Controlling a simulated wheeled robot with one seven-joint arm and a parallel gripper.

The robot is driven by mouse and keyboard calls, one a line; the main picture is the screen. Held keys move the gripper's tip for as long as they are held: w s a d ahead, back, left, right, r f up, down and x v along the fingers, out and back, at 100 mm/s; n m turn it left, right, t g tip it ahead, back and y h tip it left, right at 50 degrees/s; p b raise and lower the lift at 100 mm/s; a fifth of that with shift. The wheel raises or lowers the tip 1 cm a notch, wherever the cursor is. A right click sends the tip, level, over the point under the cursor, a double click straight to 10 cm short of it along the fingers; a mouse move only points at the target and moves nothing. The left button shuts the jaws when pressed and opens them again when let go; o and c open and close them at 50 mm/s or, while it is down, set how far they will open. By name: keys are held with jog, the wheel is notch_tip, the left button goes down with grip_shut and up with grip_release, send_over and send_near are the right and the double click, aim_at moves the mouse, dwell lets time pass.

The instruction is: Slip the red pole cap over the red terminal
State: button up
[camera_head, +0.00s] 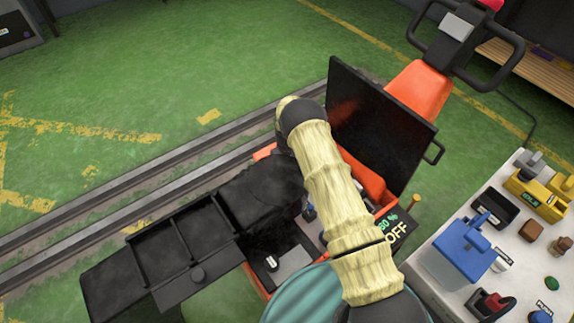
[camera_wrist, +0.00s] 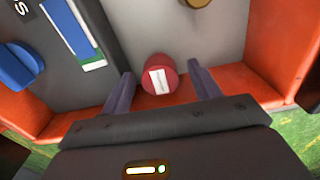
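A red round piece with a white label (camera_wrist: 158,75), which looks like the red pole cap, shows in the wrist view inside the orange-walled bay. My gripper (camera_wrist: 164,88) has one dark finger on each side of it, with narrow gaps to both. I see no red terminal apart from this piece; whether one is under it is hidden. In the head view my arm covers the gripper and the red piece.
The orange bay wall (camera_wrist: 265,88) is close on the right. A blue part (camera_wrist: 18,68) lies left. In the head view a raised dark lid (camera_head: 375,120) stands behind my arm. A grey table (camera_head: 440,265) at right holds a blue box (camera_head: 465,250) and several other items.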

jog(key=shift+r, duration=0.1)
notch_tip(320, 180, up, 17)
jog(key=p, duration=0.4)
jog(key=shift+r, duration=0.2)
dwell(0.7)
